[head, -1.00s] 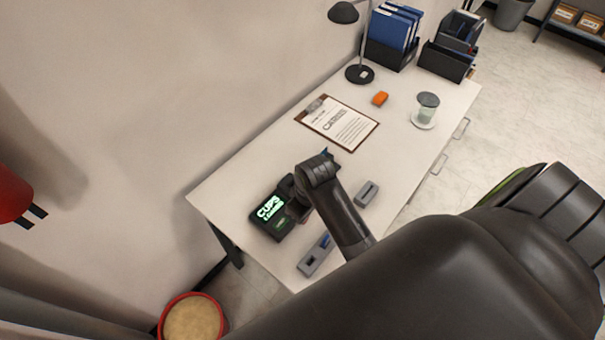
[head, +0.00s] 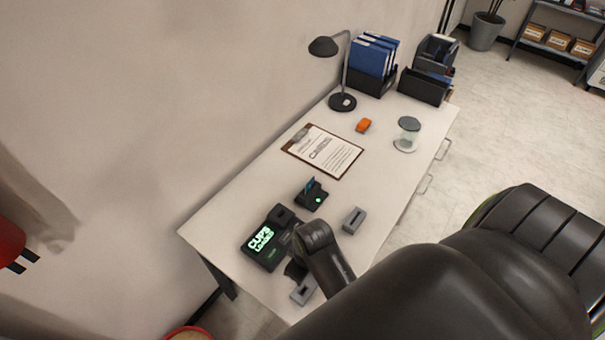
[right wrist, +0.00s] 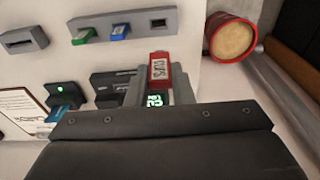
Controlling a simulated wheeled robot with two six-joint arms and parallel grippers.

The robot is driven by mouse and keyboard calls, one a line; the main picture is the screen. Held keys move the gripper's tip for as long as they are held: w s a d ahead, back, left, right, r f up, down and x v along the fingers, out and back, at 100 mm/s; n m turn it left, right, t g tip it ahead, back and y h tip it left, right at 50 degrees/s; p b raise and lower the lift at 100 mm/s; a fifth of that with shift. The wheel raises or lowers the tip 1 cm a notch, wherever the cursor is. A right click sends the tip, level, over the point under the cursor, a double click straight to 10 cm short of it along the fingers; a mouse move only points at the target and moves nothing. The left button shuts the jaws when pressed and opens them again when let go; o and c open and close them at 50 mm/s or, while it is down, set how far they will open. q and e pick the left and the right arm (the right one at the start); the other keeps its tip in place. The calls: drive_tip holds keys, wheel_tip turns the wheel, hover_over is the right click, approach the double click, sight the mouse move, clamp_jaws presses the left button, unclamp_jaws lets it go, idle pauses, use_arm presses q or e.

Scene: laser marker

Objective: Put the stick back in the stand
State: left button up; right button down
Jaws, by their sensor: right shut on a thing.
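My right gripper (right wrist: 158,82) is shut on a red stick (right wrist: 160,66) with a white label, seen in the right wrist view. The stick is in the air. The stand (right wrist: 140,29) is a long grey block holding a green stick (right wrist: 84,36) and a blue stick (right wrist: 120,31); its slot at the right end (right wrist: 158,22) is empty. The held stick is apart from the stand in that view. In the head view my right forearm (head: 322,258) hides the stick and most of the stand (head: 303,292). My left gripper is not clearly seen.
A black device (head: 263,242) with a lit "CUPS LOADED" display lies beside my right arm. A card reader (head: 311,195) and a small grey slotted block (head: 355,219) are near. A red bin (right wrist: 232,39) is off the table edge.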

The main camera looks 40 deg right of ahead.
drive_tip(key=shift+f, duration=0.1)
wheel_tip(320, 180, down, 9)
drive_tip(key=b, duration=0.3)
idle(1.1)
idle(0.7)
drive_tip(key=shift+p, duration=0.4)
idle(0.6)
drive_tip(key=shift+p, duration=0.45)
idle(0.5)
drive_tip(key=shift+p, duration=0.45)
